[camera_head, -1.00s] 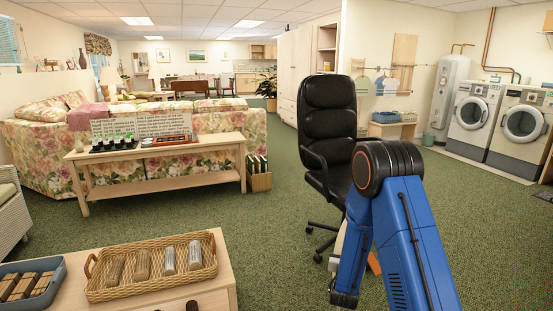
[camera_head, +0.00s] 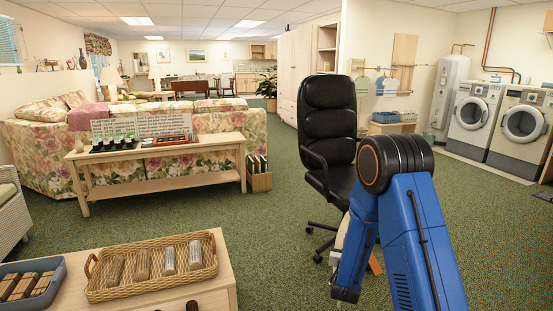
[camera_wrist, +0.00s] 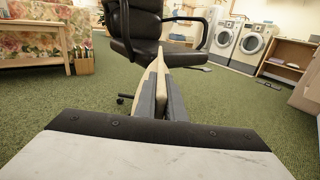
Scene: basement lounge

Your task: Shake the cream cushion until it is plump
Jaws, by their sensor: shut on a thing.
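The cream cushion (camera_wrist: 161,82) shows in the wrist view as a narrow, pale strip seen edge-on. My gripper (camera_wrist: 162,90) is shut on it, with a dark finger on either side. The cushion is held in the air in front of the black office chair; most of its face is turned out of sight, so its plumpness cannot be told. In the head view a small pale sliver (camera_head: 340,238), probably the cushion, shows beside my blue arm, which hides the rest and the gripper.
The black office chair (camera_head: 329,130) stands close behind my arm. A low table with a wicker tray (camera_head: 100,293) is at the front left. A floral sofa (camera_head: 35,150) and wooden console table (camera_head: 165,152) stand farther left. Green carpet is open at right, before the washers (camera_head: 520,125).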

